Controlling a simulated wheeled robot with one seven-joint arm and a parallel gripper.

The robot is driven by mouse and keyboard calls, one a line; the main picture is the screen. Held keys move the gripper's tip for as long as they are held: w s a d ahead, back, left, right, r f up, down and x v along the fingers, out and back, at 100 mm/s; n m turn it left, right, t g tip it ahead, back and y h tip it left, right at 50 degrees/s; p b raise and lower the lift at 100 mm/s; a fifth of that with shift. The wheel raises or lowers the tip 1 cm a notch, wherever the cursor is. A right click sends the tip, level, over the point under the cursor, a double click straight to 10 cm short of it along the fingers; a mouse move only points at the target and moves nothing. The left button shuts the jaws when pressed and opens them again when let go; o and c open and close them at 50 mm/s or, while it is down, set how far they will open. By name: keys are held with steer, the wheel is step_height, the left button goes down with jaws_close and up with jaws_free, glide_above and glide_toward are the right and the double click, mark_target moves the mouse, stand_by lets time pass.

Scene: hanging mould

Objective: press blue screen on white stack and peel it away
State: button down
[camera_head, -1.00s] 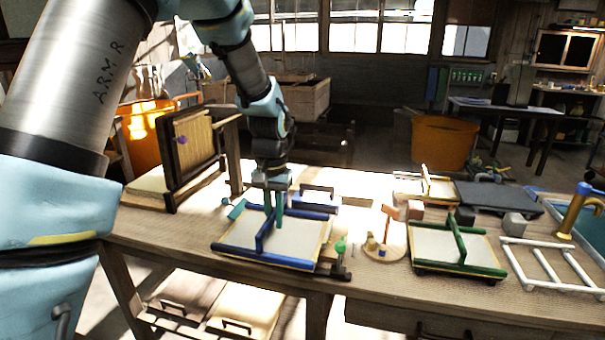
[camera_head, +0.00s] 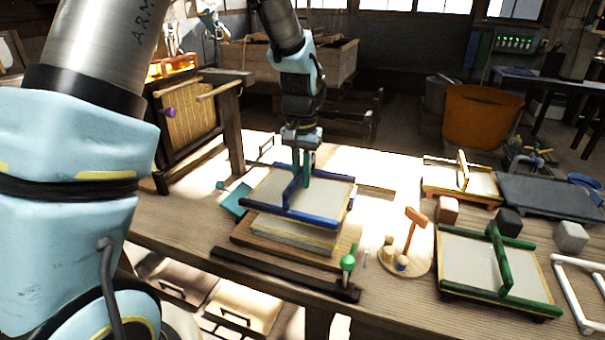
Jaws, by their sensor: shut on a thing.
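The blue-framed screen (camera_head: 262,212) has a pale sheet and a blue bar handle across its middle. My gripper (camera_head: 303,182) is shut on that handle. The screen is level or nearly so, over a white stack (camera_head: 290,236) that rests on a brown wooden board (camera_head: 252,247). A gap seems to show between the screen and the stack; whether they touch at the back is hidden. The screen covers the stack's top.
A dark bar with a green knob (camera_head: 348,263) lies in front of the board. A round wooden tray (camera_head: 418,262) with an orange mallet stands to the right, then a green-framed screen (camera_head: 470,264). A teal piece (camera_head: 236,197) lies left. An upright frame (camera_head: 190,118) stands back left.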

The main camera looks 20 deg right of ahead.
mark_target(301, 192)
steer(key=shift+f+b, duration=2.25)
steer(key=shift+f, duration=0.85)
steer(key=c, duration=1.5)
jaws_free()
steer(key=shift+c, duration=0.2)
jaws_close()
steer(key=shift+a+f, duration=0.1)
steer(key=shift+f, duration=0.75)
steer(key=shift+r, duration=0.1)
steer(key=shift+r+p, duration=0.75)
steer(key=shift+r, duration=0.4)
steer(key=shift+r, duration=0.1)
steer(key=shift+r+p, duration=2.85)
steer(key=shift+r, duration=0.6)
